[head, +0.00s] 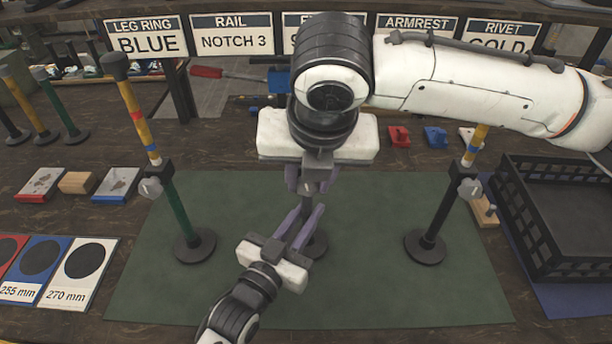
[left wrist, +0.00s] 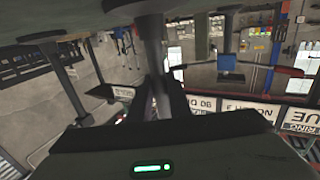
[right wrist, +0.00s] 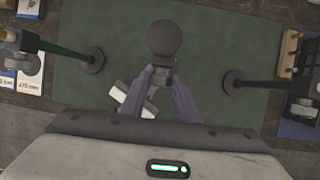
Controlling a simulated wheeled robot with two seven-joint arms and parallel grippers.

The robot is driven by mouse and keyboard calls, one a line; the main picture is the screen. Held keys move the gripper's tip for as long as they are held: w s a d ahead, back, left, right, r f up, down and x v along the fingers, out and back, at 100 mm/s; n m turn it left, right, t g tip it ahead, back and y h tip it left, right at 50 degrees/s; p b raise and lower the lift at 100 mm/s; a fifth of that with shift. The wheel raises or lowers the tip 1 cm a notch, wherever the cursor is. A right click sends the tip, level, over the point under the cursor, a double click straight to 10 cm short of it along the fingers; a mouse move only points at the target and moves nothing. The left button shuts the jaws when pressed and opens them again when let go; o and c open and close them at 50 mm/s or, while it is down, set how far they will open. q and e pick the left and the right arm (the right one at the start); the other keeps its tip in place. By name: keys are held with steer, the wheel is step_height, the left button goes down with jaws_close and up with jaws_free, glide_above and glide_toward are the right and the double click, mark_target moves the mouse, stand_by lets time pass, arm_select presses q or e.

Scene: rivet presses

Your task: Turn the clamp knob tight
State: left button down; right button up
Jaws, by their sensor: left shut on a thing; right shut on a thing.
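A middle post stands on the green mat (head: 380,290); its round base (head: 318,246) shows in the head view. My left gripper (head: 318,212) comes in low from the front and is shut on the post's lower tube. In the left wrist view the dark tube (left wrist: 152,45) runs between its fingers. My right gripper (head: 307,188) is above it, shut on the pale clamp knob (head: 306,187), which its fingers mostly cover. In the right wrist view the post's dark round top (right wrist: 165,37) shows beyond the fingers. The upper post is hidden behind my right arm in the head view.
A left post (head: 175,205) and a right post (head: 433,222), each with a clamp knob, stand on the mat. A black crate (head: 560,215) is at the right. Length cards (head: 75,275) lie at the left. Label signs (head: 235,38) stand at the back. The mat's front is clear.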

stand_by(0.3)
steer(key=o, duration=1.1)
steer(key=shift+c, duration=0.2)
arm_select(q)
steer(key=shift+r, duration=0.1)
arm_select(e)
steer(key=v, duration=1.2)
steer(key=shift+d, duration=0.15)
